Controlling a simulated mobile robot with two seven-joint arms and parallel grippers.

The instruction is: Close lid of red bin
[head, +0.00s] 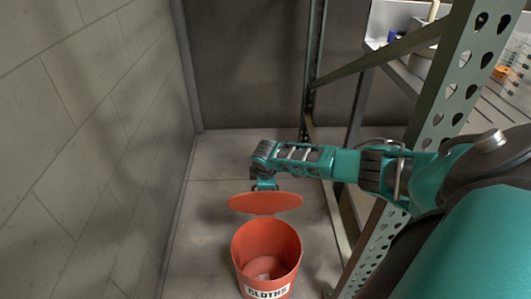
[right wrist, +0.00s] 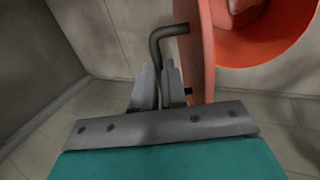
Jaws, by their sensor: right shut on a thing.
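The red bin (head: 240,262) stands upright on the floor in the head view, its top open and its front label reading CLOTHS. Something pale lies inside on its bottom. Its red lid (head: 265,203) is raised behind the opening. My right gripper (head: 264,185) is just behind the lid. In the right wrist view the gripper (right wrist: 157,85) is shut on a dark bent handle (right wrist: 160,40), which joins the lid (right wrist: 208,50), seen nearly edge-on. The bin's inside (right wrist: 262,45) shows past the lid. My left gripper is not in view.
A block wall (head: 90,130) runs along the left and a dark wall (head: 245,65) closes the back. A green metal rack (head: 450,85) with shelves stands at the right, close beside my right arm. Bare floor (head: 205,230) lies left of the bin.

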